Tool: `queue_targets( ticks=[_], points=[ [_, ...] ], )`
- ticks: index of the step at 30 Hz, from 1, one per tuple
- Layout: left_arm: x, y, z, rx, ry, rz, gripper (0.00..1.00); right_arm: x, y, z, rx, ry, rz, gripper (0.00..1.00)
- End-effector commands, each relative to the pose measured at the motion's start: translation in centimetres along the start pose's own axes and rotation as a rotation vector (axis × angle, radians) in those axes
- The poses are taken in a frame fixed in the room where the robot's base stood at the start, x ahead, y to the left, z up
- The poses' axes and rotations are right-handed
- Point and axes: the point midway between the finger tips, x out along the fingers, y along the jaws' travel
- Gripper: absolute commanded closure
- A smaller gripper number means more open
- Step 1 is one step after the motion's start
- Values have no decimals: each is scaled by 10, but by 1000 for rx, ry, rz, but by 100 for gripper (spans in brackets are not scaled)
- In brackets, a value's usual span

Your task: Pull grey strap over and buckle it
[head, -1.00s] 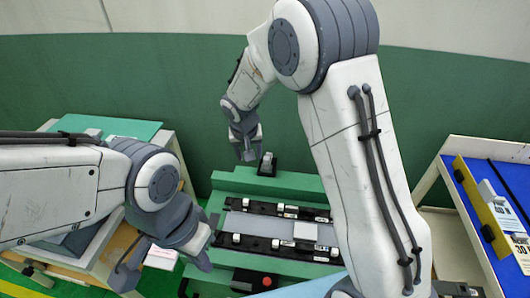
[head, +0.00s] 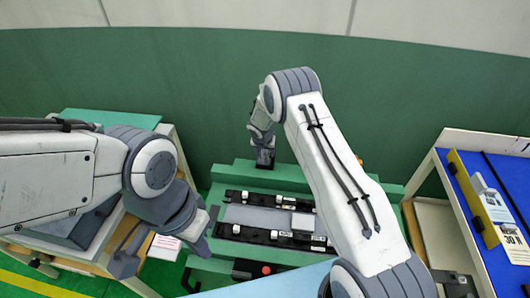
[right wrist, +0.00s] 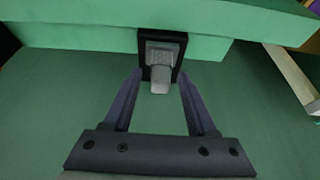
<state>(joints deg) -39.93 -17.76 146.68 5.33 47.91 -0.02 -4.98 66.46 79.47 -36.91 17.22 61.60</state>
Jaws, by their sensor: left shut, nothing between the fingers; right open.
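The grey strap's end (right wrist: 160,80) hangs as a short tab from a black holder (right wrist: 163,50) on the green fixture in the right wrist view. In the head view this holder (head: 265,159) stands at the fixture's far edge. My right gripper (right wrist: 159,78) is open, its fingers on either side of the tab; contact is not clear. It also shows in the head view (head: 263,143), close above the holder. A black buckle with a red button (head: 265,270) sits at the fixture's near side. My left gripper (head: 201,245) is shut and empty, left of the buckle.
The green fixture (head: 232,178) carries a grey panel (head: 252,217) between black rails with white clips. A wooden bench (head: 165,135) stands left, a tray with a blue floor (head: 465,205) right. My right arm covers the fixture's right part.

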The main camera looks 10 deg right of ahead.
Motion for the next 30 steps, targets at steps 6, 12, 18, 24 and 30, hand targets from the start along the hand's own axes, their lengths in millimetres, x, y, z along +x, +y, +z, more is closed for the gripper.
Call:
queue_targets(
  ticks=[6,12,18,24,30],
  points=[
    [-3,0,0,0,0,0,100,12,0,0,-1,0,0,43],
    [-3,0,0,0,0,0,100,12,0,0,-1,0,0,43],
    [-3,0,0,0,0,0,100,12,0,0,-1,0,0,100],
    [-3,0,0,0,0,0,100,12,0,0,-1,0,0,100],
    [-3,0,0,0,0,0,100,12,0,0,-1,0,1,100]
  ],
)
